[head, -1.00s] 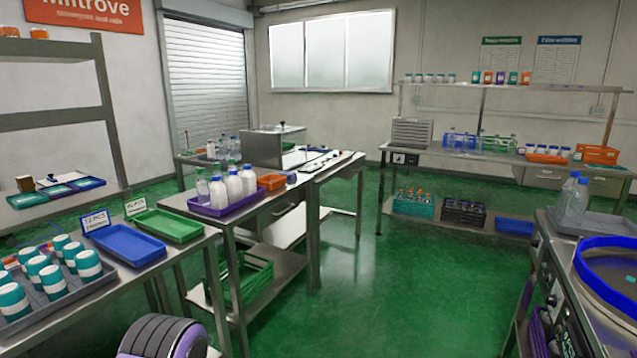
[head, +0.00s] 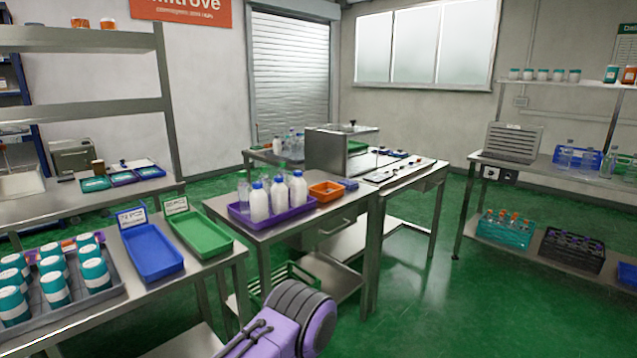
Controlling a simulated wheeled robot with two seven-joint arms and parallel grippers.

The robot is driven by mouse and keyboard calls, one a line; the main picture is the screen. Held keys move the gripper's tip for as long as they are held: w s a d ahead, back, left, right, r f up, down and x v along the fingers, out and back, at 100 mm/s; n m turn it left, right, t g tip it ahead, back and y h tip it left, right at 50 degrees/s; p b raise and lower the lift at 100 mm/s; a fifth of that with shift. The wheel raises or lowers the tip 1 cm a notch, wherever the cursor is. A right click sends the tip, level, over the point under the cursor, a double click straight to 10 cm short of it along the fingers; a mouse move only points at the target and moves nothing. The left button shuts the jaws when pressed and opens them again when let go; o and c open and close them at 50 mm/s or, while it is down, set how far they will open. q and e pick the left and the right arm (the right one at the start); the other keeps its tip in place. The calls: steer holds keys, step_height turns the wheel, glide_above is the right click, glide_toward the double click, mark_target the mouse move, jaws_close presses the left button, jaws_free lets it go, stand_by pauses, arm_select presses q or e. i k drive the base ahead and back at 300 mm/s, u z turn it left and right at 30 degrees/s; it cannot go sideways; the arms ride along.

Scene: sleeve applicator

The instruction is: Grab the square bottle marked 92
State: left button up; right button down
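No mark 92 can be read on any bottle from here. Several bottles stand upright in a purple tray (head: 283,216) on the middle steel table. White bottles with blue caps (head: 259,203) are at its front, and clearer ones with green caps (head: 243,187) are behind. Their shapes are too small to judge as square or round. More clear bottles (head: 293,145) stand farther back, beside a steel box. A purple and dark grey part of my own arm shows at the bottom centre. Neither gripper's fingers are in view.
An empty blue tray (head: 153,252) and a green tray (head: 201,235) lie on the left bench, near teal and white jars (head: 56,288) in a grey tray. An orange bin (head: 326,191) is beside the purple tray. Green floor (head: 420,300) is open at the right.

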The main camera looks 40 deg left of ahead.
mark_target(297, 186)
steer(key=i, duration=3.35)
steer(key=u, duration=2.45)
